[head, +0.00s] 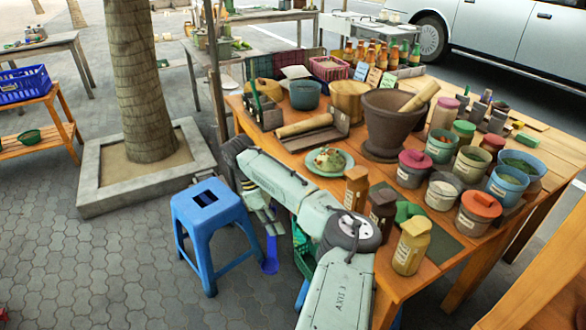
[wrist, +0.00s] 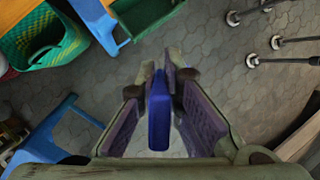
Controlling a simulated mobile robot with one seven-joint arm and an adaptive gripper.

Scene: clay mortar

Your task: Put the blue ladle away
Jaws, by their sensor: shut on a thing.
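The blue ladle (head: 270,262) hangs below my gripper (head: 270,230) in the head view, between the blue stool and the near left side of the wooden table. In the wrist view, its blue handle (wrist: 159,112) stands between the two fingers of my gripper (wrist: 165,82), which is shut on it. The ladle is held clear of the table top, over the paved ground. The ladle's far end is hard to make out in the wrist view, and my arm covers part of the table's left side in the head view.
A blue stool (head: 207,215) stands left of the ladle. The crowded wooden table (head: 440,262) holds a mortar (head: 391,118), jars and bottles. A green basket (wrist: 70,47) shows at the upper left of the wrist view. A tree (head: 142,85) in a square planter stands behind the stool.

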